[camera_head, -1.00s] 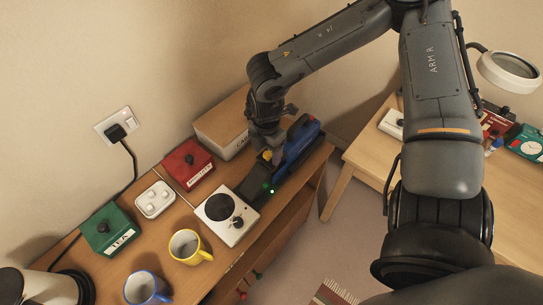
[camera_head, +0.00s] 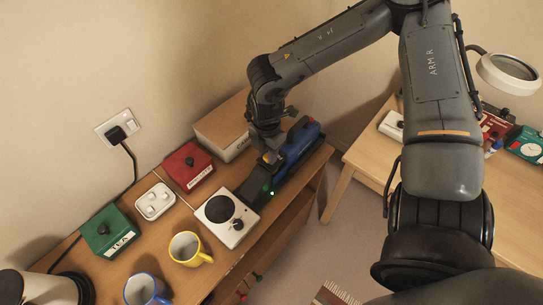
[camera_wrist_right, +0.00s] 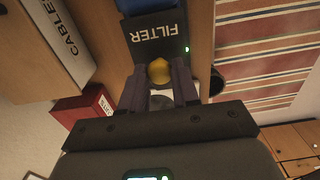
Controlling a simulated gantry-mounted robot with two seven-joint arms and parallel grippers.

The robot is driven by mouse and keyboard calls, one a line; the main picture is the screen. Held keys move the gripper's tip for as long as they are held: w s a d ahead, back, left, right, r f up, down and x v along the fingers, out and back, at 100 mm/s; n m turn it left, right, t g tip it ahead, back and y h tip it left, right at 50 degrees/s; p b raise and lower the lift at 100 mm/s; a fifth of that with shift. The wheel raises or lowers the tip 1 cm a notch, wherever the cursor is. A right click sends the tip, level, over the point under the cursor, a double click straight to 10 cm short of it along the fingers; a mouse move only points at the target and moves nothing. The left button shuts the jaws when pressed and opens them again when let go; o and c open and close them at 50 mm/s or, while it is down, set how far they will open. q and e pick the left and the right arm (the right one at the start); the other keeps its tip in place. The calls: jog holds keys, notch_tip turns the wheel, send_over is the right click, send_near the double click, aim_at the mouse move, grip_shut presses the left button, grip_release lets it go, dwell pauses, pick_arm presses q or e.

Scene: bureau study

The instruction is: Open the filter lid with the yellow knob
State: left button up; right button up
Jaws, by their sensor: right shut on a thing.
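The filter unit has a blue body (camera_head: 301,140) and a dark front part with a small green light, at the back right of the wooden desk. In the right wrist view its dark face (camera_wrist_right: 157,38) reads FILTER and the blue part (camera_wrist_right: 141,6) is at the top. The yellow knob (camera_wrist_right: 159,70) sits between the fingertips of my right gripper (camera_wrist_right: 159,84), which is shut on it. In the head view my right gripper (camera_head: 270,157) is over the unit and hides much of the knob and lid. My left gripper is out of view.
A white device with a black disc (camera_head: 240,227) stands in front of the filter. A red box (camera_head: 187,166), a cardboard box (camera_head: 222,128), a green tea box (camera_head: 107,232) and two mugs share the desk. A gap separates it from the right table (camera_head: 362,172).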

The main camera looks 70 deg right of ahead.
jog(key=shift+d+r, duration=0.25)
jog(key=shift+r, duration=0.2)
